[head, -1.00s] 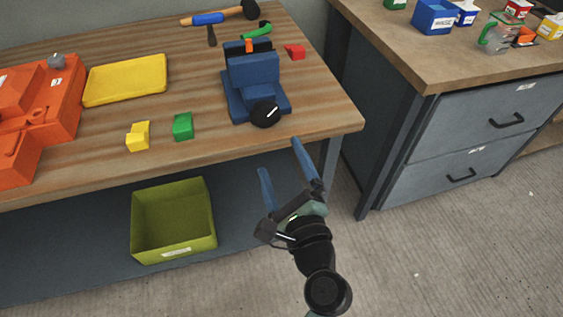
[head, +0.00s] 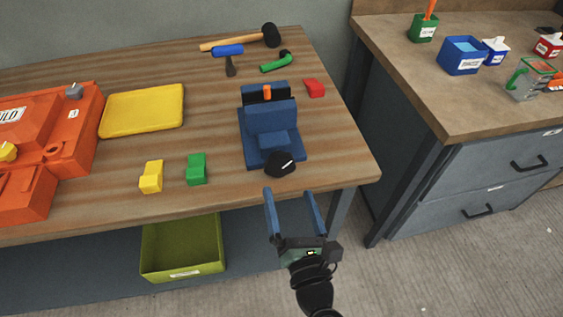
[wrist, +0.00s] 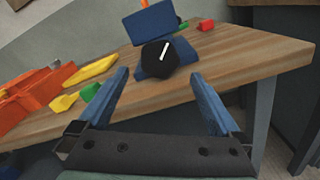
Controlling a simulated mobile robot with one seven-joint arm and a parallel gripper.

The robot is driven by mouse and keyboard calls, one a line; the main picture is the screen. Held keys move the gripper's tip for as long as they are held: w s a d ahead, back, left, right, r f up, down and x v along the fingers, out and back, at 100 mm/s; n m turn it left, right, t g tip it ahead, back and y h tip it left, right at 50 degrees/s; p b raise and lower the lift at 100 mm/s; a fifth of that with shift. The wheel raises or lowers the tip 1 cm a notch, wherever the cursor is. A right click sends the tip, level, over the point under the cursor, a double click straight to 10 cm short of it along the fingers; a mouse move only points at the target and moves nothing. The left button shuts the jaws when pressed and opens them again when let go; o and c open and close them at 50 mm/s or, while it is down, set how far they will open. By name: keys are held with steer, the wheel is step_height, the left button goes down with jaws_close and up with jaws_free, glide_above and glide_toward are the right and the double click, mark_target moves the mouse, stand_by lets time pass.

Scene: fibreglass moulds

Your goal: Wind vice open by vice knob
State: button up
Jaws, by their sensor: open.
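The blue vice (head: 270,130) stands near the right front of the wooden bench, with an orange piece (head: 267,92) between its jaws. Its black vice knob (head: 280,163) with a white line faces the front edge. In the wrist view the knob (wrist: 159,57) shows beyond and between my fingers, its line tilted slightly right of upright. My gripper (head: 290,193) is open and empty, its blue fingers pointing at the knob from in front of the bench edge. The fingers are apart from the knob. In the wrist view the open fingers (wrist: 162,80) frame the vice.
Green (head: 196,168) and yellow (head: 151,176) blocks lie left of the vice, a red block (head: 314,87) behind right. A hammer (head: 240,38) lies at the back. The orange mould (head: 60,130) and yellow tray (head: 142,110) are left. A green bin (head: 182,247) sits below.

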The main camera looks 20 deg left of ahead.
mark_target(281, 169)
steer(key=x, duration=0.8)
steer(key=shift+w+a, duration=0.15)
steer(key=shift+a, duration=0.1)
steer(key=c, duration=1.2)
steer(key=shift+o, duration=0.2)
steer(key=shift+n+b, duration=0.3)
steer(key=n+b, duration=0.1)
steer(key=n, duration=0.4)
steer(key=shift+f+b, duration=0.1)
steer(key=shift+b, duration=0.3)
steer(key=n+b, duration=0.2)
steer(key=n, duration=0.5)
